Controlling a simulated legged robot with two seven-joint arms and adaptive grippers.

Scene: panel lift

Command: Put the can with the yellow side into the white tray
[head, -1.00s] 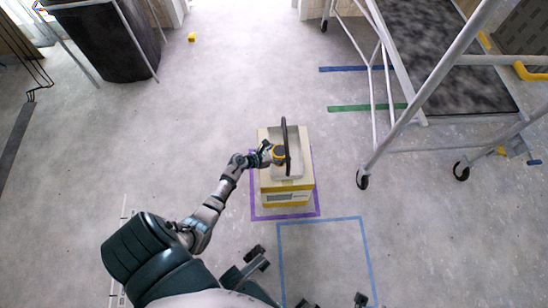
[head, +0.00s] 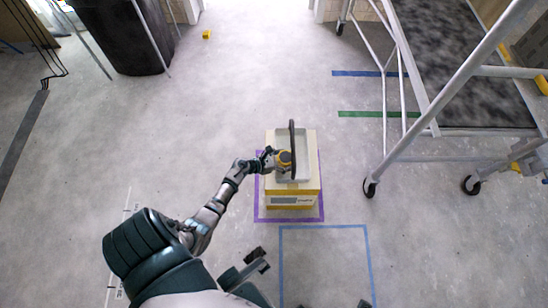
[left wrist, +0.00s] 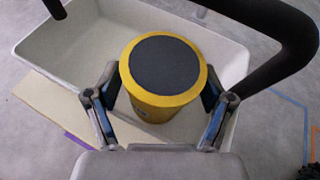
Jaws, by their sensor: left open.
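The can (head: 285,159) has a yellow side and a dark grey top. It stands upright inside the white tray (head: 304,172), near its left side in the head view. In the left wrist view the can (left wrist: 150,103) is between the fingers of my left gripper (left wrist: 160,86), with the pale tray (left wrist: 60,50) around it. My left gripper (head: 270,159) is open, one finger on each side of the can. The can's base is partly hidden, so its contact with the tray floor cannot be told.
A black handle (head: 292,140) arches over the tray. The tray sits on a yellow and cream box (head: 292,201) inside a purple floor outline. A wheeled metal platform (head: 440,120) stands at right, a dark bin (head: 125,40) at upper left.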

